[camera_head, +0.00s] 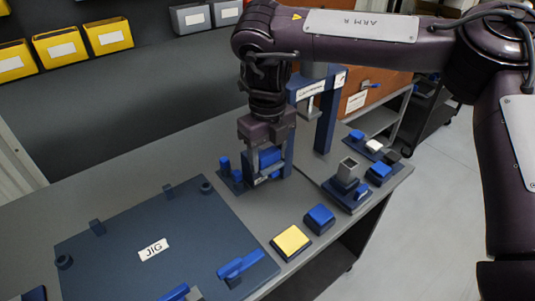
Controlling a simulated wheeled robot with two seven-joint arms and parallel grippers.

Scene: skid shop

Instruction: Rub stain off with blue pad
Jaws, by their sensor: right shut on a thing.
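My right gripper (264,172) points down over the bench and is shut on a blue block (269,157), partly covered by its fingers. I cannot tell whether this block is the blue pad, or whether it touches what is below it. A blue-topped pad-like block (319,217) lies on the bench, in front and to the right of the gripper. A similar yellow block (291,241) lies beside it. I cannot make out a stain. My left gripper is not in view.
A large dark plate marked JIG (110,235) with blue clamps covers the bench's left front. A blue press frame (326,125) stands behind the gripper. A grey square tube (348,170) and small blocks stand at right. Yellow bins (55,48) hang at back left.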

